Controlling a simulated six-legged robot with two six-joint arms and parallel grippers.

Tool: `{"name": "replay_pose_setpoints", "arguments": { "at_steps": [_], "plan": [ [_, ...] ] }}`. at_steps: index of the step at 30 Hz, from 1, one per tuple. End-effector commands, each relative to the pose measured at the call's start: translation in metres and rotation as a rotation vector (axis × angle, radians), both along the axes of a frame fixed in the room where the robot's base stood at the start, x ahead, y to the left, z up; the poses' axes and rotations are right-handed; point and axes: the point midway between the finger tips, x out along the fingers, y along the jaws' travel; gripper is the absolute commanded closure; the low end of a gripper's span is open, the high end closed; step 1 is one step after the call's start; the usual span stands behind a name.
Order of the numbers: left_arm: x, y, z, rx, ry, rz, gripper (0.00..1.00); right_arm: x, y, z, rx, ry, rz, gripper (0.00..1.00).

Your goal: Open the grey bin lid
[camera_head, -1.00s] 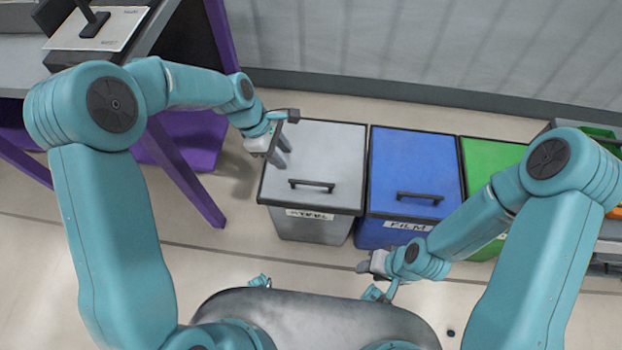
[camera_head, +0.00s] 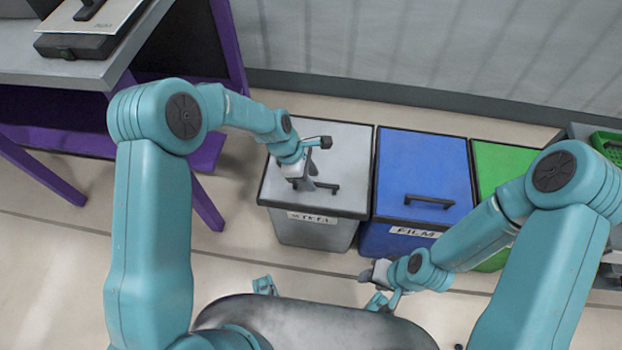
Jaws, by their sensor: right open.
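The grey bin (camera_head: 312,234) stands on the floor in the middle of the view, with a label on its front. Its grey lid (camera_head: 345,148) is down and has a dark bar handle (camera_head: 330,188) near the front edge. My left gripper (camera_head: 307,184) is over the lid at the handle and hides the handle's left part. I cannot tell whether its fingers touch the handle or are closed around it. My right gripper (camera_head: 368,273) is open and empty, low in front of the blue bin and apart from it.
A blue bin (camera_head: 425,165) labelled FILM stands close against the grey bin's right side. A green bin (camera_head: 500,160) is further right. A table with purple legs (camera_head: 207,207) is at the left, and a wall (camera_head: 430,60) runs behind the bins.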

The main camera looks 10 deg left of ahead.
Motion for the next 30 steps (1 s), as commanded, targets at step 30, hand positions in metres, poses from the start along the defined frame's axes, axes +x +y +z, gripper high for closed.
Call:
{"name": "replay_pose_setpoints", "arguments": {
  "at_steps": [30],
  "plan": [
    [0.010,-0.004,0.018,0.000,-0.004,0.001,1.00,0.000,0.000,0.018,0.000,0.000,0.000,0.57]
  ]
}}
